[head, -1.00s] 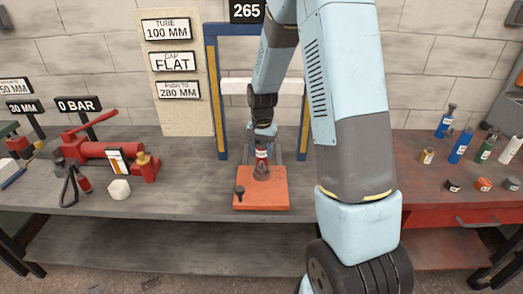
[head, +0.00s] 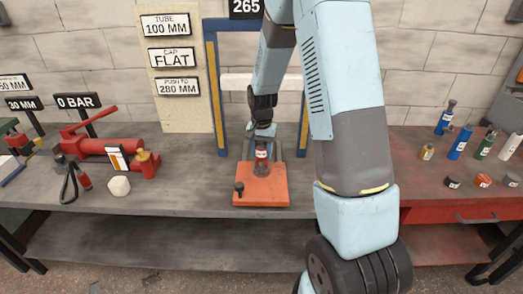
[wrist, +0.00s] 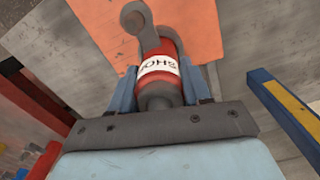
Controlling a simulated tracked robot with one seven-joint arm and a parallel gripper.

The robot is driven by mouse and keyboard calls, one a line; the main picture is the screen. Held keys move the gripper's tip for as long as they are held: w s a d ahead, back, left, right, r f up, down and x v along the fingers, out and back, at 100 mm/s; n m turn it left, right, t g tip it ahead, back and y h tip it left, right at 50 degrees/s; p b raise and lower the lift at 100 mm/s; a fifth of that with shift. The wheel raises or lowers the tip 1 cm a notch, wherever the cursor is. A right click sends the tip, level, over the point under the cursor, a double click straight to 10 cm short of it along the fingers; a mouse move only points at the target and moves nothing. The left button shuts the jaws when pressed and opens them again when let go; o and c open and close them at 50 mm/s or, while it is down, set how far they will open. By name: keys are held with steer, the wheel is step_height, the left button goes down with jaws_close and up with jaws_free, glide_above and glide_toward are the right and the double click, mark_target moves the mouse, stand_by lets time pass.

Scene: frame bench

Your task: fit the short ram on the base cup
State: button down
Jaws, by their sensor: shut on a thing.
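The short ram (head: 262,152) is red with a white label and stands about upright over the orange base plate (head: 275,197). In the wrist view the ram (wrist: 167,82) sits between the two blue fingers of my gripper (wrist: 160,90), with its label partly legible. My gripper (head: 263,132) is shut on it from above. The grey base cup (head: 262,171) is on the plate directly under the ram. The ram's lower end is at or very near the cup. I cannot tell whether it is seated.
A blue and yellow press frame (head: 216,100) stands around the work, its posts on both sides. A dark knob (head: 240,188) sits on the plate's left. A red hand pump (head: 110,147) is at left. Several bottles (head: 460,145) stand at right.

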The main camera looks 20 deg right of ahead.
steer(key=shift+f, duration=0.55)
steer(key=shift+c, duration=2.2)
jaws_free()
step_height(320, 180, up, 14)
steer(key=shift+w+f, duration=0.15)
steer(key=shift+f, duration=0.05)
steer(key=shift+r, duration=0.1)
steer(key=s+r+n+t, duration=0.3)
steer(key=s+r, duration=0.5)
steer(key=s, duration=0.6)
steer(key=s+r+n+t, duration=0.2)
steer(key=s+r, duration=0.7)
steer(key=s, duration=0.5)
steer(key=shift+s+r+n+t, duration=0.2)
steer(key=shift+s+n+t, duration=0.2)
steer(key=shift+n, duration=0.3)
